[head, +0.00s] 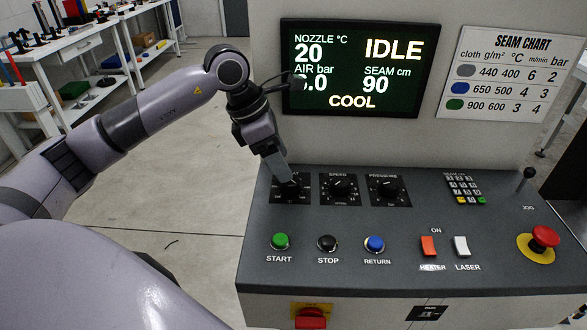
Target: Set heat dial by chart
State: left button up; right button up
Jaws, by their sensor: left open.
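My left gripper (283,174) points down at the heat dial (291,190), the leftmost of three black dials. Its jaws are open, with the fingertips at or just above the knob; I cannot tell whether they touch it. The gripper hides most of this dial's label and part of its scale, so its setting cannot be read. The seam chart (517,78) at upper right lists grey 440 400 6 2, blue 650 500 4 3 and green 900 600 3 4. The display (358,68) reads nozzle 20 °C, IDLE, seam 90 cm and COOL; the air value is partly covered.
The speed dial (339,189) and pressure dial (389,190) sit right of the heat dial. Start, stop and return buttons, a red heater switch (429,246), a white laser switch (461,246) and a red emergency stop (544,238) are on the panel. A keypad (464,189) is behind.

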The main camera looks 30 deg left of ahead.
aim_at(291, 184)
pick_arm(q)
jog(key=x, duration=0.4)
jog(key=shift+s+p, duration=0.1)
jog(key=shift+p, duration=0.2)
jog(key=shift+d+f, duration=0.15)
jog(key=shift+f, duration=0.35)
jog(key=c, duration=1.1)
jog(key=shift+o, duration=0.2)
